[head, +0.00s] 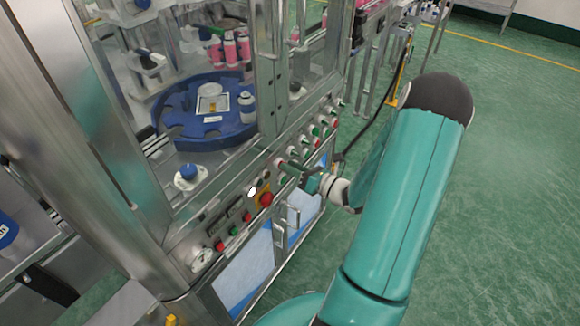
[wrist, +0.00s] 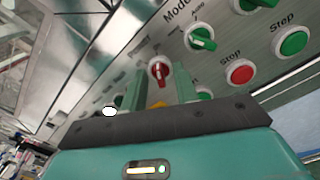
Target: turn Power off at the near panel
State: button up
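The near panel (wrist: 268,48) is a steel strip with labelled knobs and buttons, and it fills the upper part of the wrist view. My gripper (wrist: 161,90) is open, with one finger on each side of the knob's lower part. I cannot tell whether they touch it. In the head view my gripper (head: 294,168) is at the panel front, and hides part of it.
A green knob (wrist: 203,38) under "Mode", a red Stop button (wrist: 241,73) and a green Step button (wrist: 292,41) sit to the right. In the head view a red mushroom button (head: 266,199) is left of my gripper. Green floor (head: 500,180) is clear at right.

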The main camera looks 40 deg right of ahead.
jog(key=shift+w+a, duration=0.2)
jog(key=shift+w, duration=0.2)
grip_shut()
jog(key=shift+n, duration=0.4)
jog(key=n, duration=1.1)
jog(key=shift+s+a, duration=0.15)
jog(key=shift+a, duration=0.15)
